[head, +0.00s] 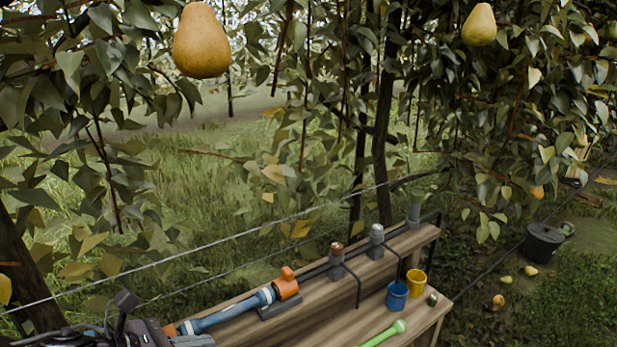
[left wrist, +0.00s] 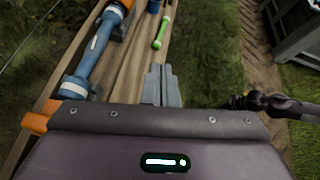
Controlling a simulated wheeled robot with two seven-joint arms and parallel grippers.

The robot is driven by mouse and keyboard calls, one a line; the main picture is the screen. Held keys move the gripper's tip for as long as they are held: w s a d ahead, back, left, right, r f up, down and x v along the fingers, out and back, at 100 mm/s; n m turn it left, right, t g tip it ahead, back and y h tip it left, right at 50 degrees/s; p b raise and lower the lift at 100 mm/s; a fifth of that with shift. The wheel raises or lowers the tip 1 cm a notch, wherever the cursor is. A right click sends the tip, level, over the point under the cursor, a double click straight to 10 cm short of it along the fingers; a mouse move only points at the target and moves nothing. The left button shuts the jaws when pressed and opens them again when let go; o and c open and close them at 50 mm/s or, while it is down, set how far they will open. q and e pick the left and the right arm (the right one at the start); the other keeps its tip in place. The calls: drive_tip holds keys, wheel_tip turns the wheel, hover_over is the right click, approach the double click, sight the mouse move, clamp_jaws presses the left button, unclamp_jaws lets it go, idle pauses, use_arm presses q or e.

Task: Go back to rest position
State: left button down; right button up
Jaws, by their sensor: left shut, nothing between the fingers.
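My left gripper (head: 192,341) shows at the bottom left of the head view, by the near end of a wooden bench. In the left wrist view its grey fingers (left wrist: 162,84) are together, with nothing between them, above the bench planks. My right gripper is not in the head view. A large yellow pear (head: 201,41) hangs at the upper left, and another pear (head: 479,25) hangs at the upper right. Both are well away from my left gripper.
The bench (head: 350,318) holds a blue and orange tool (head: 228,312), a green-handled tool (head: 384,334), a blue cup (head: 397,295) and a yellow cup (head: 416,281). Wires cross behind it. A dark bucket (head: 543,243) and fallen pears lie at right. A grey crate (left wrist: 297,32) stands right of the bench.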

use_arm(q)
wheel_tip(320, 180, down, 8)
drive_tip(key=s+a+f+n+t+y, duration=0.15)
drive_tip(key=n+y, duration=0.75)
drive_tip(key=n, duration=1.9)
drive_tip(key=s+f+n+g, duration=0.4)
drive_tip(key=s+n+g, duration=0.2)
drive_tip(key=s+n, duration=0.75)
drive_tip(key=s+f+g, duration=0.2)
drive_tip(key=s+f, duration=0.1)
drive_tip(key=f, duration=3.1)
drive_tip(key=s+a+f+p, duration=0.1)
drive_tip(key=s+a+p, duration=0.2)
drive_tip(key=s+p, duration=1)
drive_tip(key=s+n, duration=0.1)
drive_tip(key=s, duration=0.2)
drive_tip(key=shift+s+f+y, duration=0.2)
drive_tip(key=shift+s+y, duration=0.05)
drive_tip(key=shift+y, duration=0.05)
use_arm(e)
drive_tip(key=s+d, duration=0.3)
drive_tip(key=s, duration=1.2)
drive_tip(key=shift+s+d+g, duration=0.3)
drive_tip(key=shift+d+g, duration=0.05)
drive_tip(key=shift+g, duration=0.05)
